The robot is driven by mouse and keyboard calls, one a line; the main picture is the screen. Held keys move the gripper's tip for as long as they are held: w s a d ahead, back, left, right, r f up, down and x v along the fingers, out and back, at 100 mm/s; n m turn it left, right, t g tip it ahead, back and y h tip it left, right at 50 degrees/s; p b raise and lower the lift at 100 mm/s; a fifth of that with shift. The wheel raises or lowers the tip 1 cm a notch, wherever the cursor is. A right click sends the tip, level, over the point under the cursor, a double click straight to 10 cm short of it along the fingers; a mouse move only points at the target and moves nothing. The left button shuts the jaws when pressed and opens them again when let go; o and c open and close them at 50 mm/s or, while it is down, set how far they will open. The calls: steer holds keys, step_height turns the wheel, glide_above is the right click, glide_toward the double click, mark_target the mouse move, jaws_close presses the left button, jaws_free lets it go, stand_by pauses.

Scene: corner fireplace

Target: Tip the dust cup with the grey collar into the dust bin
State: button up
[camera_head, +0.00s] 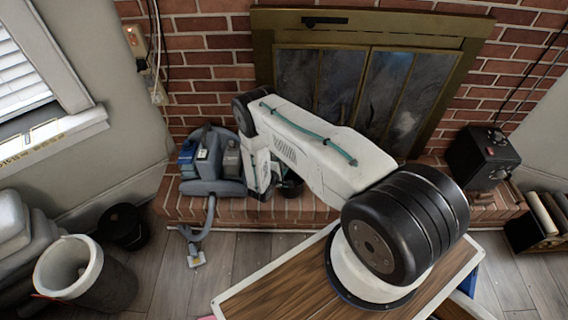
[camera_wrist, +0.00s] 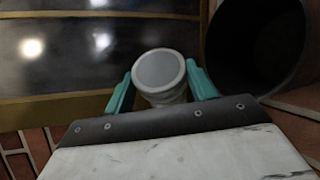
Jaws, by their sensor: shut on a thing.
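My gripper (camera_wrist: 159,68) has its teal fingers shut on a pale cup (camera_wrist: 160,96). The cup shows a round grey end with a lighter rim toward the wrist camera. I cannot tell whether it holds dust. A dark round opening (camera_wrist: 255,40) lies just right of the cup in the wrist view, apart from it. In the head view my arm reaches over the brick hearth and hides the cup and fingertips. A black round container (camera_head: 291,187) shows partly behind my arm on the hearth. I cannot tell for sure which container is the dust bin.
A grey-blue vacuum cleaner (camera_head: 213,165) stands on the hearth left of my arm, its hose on the floor. The brass-framed fireplace doors (camera_head: 345,85) are close behind. A black bin (camera_head: 123,228) and a white-rimmed tub (camera_head: 110,285) stand at left. A black box (camera_head: 482,157) is at right.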

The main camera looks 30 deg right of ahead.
stand_by(0.4)
steer(key=shift+f+m, duration=0.3)
steer(key=shift+f, duration=0.15)
stand_by(0.3)
steer(key=shift+f+m, duration=0.15)
steer(key=shift+m, duration=0.15)
steer(key=shift+f+t, duration=0.1)
steer(key=shift+t, duration=0.3)
steer(key=shift+f+m+h, duration=0.2)
steer(key=shift+m+h, duration=0.1)
steer(key=shift+f, duration=0.1)
steer(key=shift+f+m, duration=0.25)
steer(key=shift+m, duration=0.05)
stand_by(0.6)
